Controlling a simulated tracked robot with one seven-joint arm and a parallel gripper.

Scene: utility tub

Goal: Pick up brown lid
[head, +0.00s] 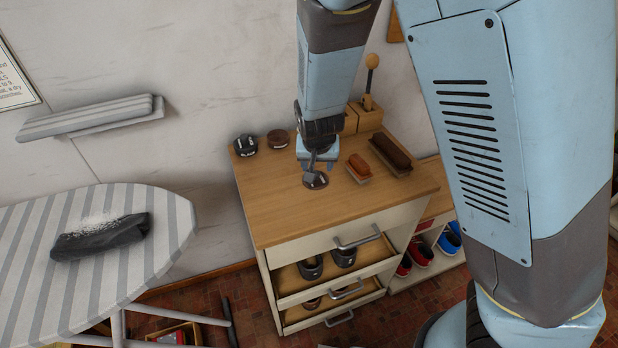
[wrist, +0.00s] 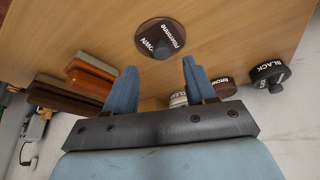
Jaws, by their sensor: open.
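The brown lid (wrist: 160,38) is a dark round disc with a knob and white lettering, lying on the wooden cabinet top. In the head view the lid (head: 316,181) sits just in front of my gripper (head: 318,158), partly overlapped by it. In the wrist view my gripper (wrist: 158,64) is open with nothing between its two blue fingers. The lid lies beyond the fingertips, roughly centred between them. Whether a finger touches it cannot be told.
A black-labelled tin (head: 245,146) and a brown tin (head: 278,138) stand at the back left of the cabinet top (head: 285,212). Brushes (head: 390,152) lie to the right. An open drawer (head: 318,270) holds dark items. An ironing board (head: 100,270) stands left.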

